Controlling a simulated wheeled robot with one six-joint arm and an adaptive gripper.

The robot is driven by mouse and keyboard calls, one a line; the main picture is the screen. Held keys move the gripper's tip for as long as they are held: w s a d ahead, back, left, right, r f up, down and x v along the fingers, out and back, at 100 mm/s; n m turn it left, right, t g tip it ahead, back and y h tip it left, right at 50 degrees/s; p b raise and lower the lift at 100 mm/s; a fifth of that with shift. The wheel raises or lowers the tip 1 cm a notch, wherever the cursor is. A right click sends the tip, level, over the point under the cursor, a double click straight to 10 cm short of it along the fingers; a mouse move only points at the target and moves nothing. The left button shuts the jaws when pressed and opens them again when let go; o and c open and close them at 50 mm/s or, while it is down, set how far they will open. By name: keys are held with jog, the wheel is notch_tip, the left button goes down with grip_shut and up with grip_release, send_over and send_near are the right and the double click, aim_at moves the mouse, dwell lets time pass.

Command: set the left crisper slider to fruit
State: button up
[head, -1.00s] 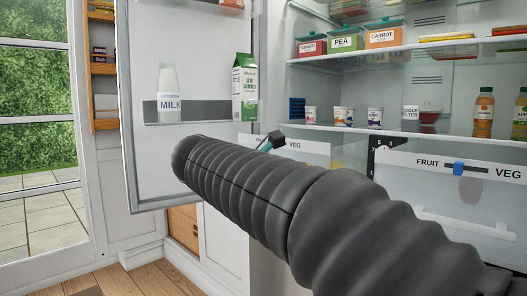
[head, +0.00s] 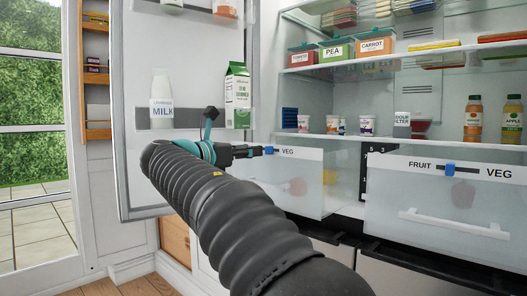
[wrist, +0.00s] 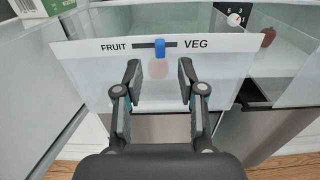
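The slider's blue also shows at my fingertips in the head view (head: 269,150). My gripper (wrist: 159,70) is open and empty, its two fingers apart on either side of the slider's line, with tips appearing just below it. Whether they touch the drawer front is unclear.
The right crisper drawer (head: 440,215) has its own blue slider (head: 449,168) and a white handle. The open fridge door (head: 185,60) holds a milk bottle (head: 161,100) and a green carton (head: 237,95) beside my arm. Shelves with jars and bottles are above.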

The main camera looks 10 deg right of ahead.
aim_at(266, 149)
jog(key=x, duration=0.6)
